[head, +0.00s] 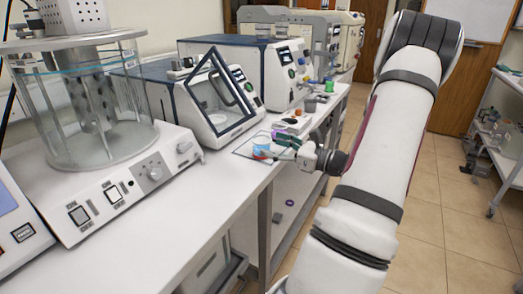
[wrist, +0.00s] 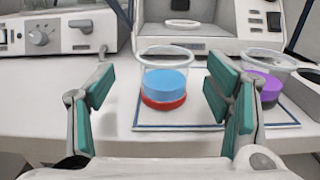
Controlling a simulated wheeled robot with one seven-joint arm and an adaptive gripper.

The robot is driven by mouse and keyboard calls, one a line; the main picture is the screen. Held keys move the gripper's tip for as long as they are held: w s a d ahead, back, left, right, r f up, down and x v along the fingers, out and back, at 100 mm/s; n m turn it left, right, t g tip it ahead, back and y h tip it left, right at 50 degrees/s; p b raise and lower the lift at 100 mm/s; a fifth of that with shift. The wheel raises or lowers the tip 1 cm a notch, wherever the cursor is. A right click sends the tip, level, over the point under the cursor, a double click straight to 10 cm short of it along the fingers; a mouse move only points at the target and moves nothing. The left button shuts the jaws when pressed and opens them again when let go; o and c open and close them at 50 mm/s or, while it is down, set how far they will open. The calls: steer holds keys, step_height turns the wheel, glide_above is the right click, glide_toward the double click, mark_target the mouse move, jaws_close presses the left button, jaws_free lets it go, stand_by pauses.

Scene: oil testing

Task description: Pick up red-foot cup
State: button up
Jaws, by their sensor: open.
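The red-foot cup (wrist: 165,85) is a clear cup with light blue contents and a red base. It stands upright on a white mat with a dark blue border (wrist: 148,127) on the bench. In the head view the cup (head: 261,146) is small, just left of my gripper's fingers. My gripper (wrist: 163,92) is open, with a green-padded finger on each side of the cup in the wrist view. Gaps show between the cup and both fingers. In the head view my gripper (head: 279,145) reaches in from the right, low over the bench edge.
A clear cup with purple contents (wrist: 264,82) stands right of the red-foot cup, partly behind the right finger. A machine with a glass door (head: 222,100) stands behind the mat. A device with a glass cylinder (head: 95,105) is at left. The front-left bench (head: 165,235) is clear.

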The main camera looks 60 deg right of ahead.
steer(key=w, duration=0.5)
steer(key=shift+r, duration=0.1)
steer(key=c, duration=1.3)
